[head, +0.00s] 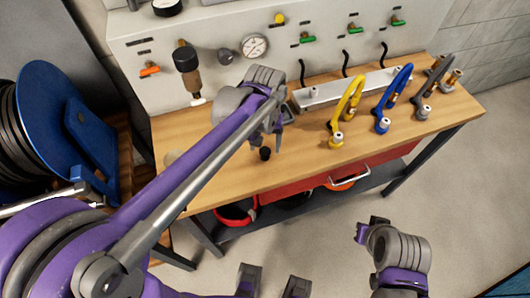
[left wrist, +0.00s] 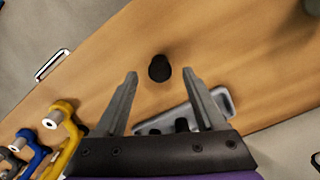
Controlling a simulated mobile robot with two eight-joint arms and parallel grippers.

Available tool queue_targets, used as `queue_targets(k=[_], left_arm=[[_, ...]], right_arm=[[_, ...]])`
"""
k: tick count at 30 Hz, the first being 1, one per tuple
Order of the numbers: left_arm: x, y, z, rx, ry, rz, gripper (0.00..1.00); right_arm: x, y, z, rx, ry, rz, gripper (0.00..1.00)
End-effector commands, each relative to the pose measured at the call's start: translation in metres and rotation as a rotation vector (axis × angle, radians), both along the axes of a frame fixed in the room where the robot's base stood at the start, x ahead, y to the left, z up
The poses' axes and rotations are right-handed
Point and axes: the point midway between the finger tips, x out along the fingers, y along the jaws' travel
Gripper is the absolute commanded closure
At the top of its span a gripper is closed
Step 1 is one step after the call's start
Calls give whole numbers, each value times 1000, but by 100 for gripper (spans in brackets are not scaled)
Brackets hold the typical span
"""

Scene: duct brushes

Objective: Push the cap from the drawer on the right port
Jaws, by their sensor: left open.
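A small black cap-like piece (head: 265,153) stands on the wooden bench near its front edge. In the left wrist view the black piece (left wrist: 160,68) is just beyond and between my fingertips, apart from both. My left gripper (left wrist: 160,75) is open and empty; in the head view the left gripper (head: 272,125) is over the bench, its fingers partly hidden by its wrist. The red drawer (head: 310,178) is under the bench top; its inside does not show. I cannot tell which fitting is the right port. My right gripper (head: 375,230) is off the bench's front, its jaws unclear.
A blue reel (head: 65,110) is at left. Bench front left is clear.

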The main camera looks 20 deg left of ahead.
Motion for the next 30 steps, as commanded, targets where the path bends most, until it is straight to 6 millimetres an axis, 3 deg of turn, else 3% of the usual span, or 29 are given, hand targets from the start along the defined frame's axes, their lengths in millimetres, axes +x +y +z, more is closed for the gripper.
queue_targets(k=[6,18,30], left_arm=[[1,0,-29,0,0,0,28],[1,0,-31,0,0,0,30],[1,0,-31,0,0,0,100]], right_arm=[[0,0,-2,0,1,0,100],[-1,0,-2,0,1,0,100],[-1,0,-2,0,1,0,100]])
